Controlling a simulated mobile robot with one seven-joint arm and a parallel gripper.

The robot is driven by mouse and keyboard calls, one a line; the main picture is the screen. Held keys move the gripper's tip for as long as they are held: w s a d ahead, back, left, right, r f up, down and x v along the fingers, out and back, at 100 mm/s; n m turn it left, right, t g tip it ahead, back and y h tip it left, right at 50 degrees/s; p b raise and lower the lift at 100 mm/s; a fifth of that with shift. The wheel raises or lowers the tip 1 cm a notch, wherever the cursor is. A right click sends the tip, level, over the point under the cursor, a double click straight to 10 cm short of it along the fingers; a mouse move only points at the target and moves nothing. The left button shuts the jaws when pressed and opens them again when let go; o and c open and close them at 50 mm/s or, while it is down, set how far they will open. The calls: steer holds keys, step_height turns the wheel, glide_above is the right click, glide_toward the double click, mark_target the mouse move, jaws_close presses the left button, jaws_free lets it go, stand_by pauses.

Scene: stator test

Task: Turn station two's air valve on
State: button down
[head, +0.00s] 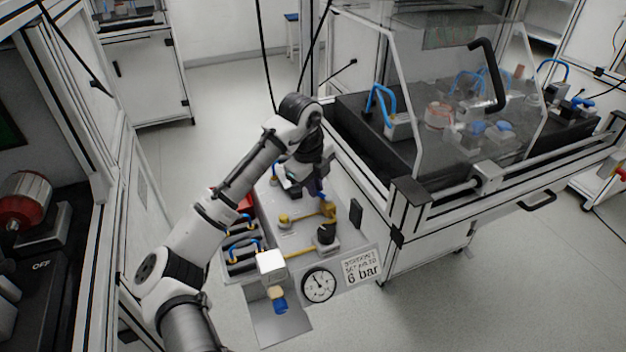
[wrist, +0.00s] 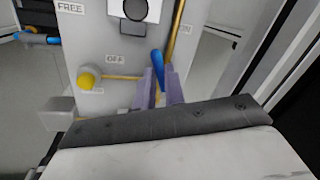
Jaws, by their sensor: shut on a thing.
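The air valve's blue lever (wrist: 157,62) shows in the wrist view beside a yellow pipe, standing nearly upright in the picture. My gripper (wrist: 160,88) has its two purple-grey fingers closed around the lever's lower part. The valve's body is hidden behind my gripper.
The panel also carries yellow pipes (head: 305,250), a black knob (head: 325,235), a pressure gauge (head: 319,286) and a "6 bar" sign (head: 362,267). A yellow knob (wrist: 88,79) is left of my fingers. A clear-hooded bench (head: 470,110) stands close on the right.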

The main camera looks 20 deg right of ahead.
steer(key=m, duration=0.1)
steer(key=d+m+p, duration=0.1)
steer(key=m, duration=0.2)
steer(key=shift+w+d+m+g, duration=0.2)
steer(key=shift+w+m+g, duration=0.15)
steer(key=shift+m+g, duration=0.05)
steer(key=shift+p, duration=0.3)
steer(key=c, duration=1.5)
jaws_free()
steer(key=a+r, duration=0.1)
steer(key=r, duration=0.8)
steer(key=a+r, duration=0.1)
steer(key=r, duration=0.3)
steer(key=shift+a+r, duration=0.25)
steer(key=shift+a, duration=0.05)
steer(key=shift+s, duration=0.1)
